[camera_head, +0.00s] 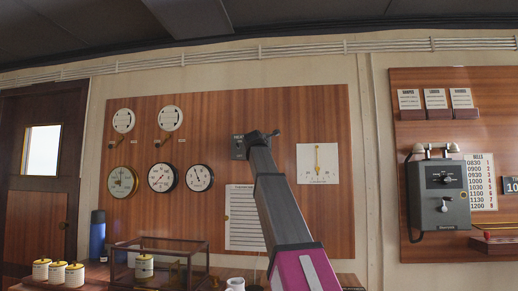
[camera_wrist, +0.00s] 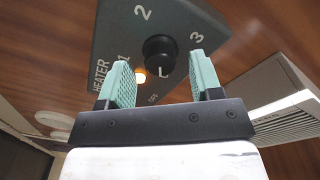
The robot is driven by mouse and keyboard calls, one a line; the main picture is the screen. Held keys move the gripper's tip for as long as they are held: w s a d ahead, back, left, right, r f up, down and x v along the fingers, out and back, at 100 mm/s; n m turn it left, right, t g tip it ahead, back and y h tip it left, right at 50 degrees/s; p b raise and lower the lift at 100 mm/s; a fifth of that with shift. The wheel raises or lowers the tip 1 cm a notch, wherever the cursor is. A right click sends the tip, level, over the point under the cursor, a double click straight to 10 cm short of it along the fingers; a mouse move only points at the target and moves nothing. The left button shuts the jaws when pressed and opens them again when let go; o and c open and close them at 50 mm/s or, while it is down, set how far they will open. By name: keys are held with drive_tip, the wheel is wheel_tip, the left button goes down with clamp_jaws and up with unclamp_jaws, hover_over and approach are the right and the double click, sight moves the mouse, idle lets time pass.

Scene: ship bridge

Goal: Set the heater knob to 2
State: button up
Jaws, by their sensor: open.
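The heater control box (camera_wrist: 185,25) is a dark grey panel marked HEATER, with 1, 2, 3 and OFF around a round black knob (camera_wrist: 160,50). The knob's pale pointer mark faces down in the wrist view, roughly towards OFF. A small orange light glows beside the knob. My gripper (camera_wrist: 158,60) is open, with one teal finger to each side of the knob in this view. Whether the fingers touch it cannot be told. In the head view the box (camera_head: 238,147) is partly hidden behind my gripper (camera_head: 270,134).
The box is on a wooden wall panel (camera_head: 330,220) with round gauges (camera_head: 162,177) to its left and a white dial plate (camera_head: 318,164) to its right. A paper sheet (camera_head: 240,220) hangs below. A glass case (camera_head: 160,262) stands lower left.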

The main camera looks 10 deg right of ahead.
drive_tip(key=shift+w+d, duration=0.2)
drive_tip(key=shift+w, duration=0.45)
drive_tip(key=shift+c, duration=0.2)
drive_tip(key=c, duration=0.9)
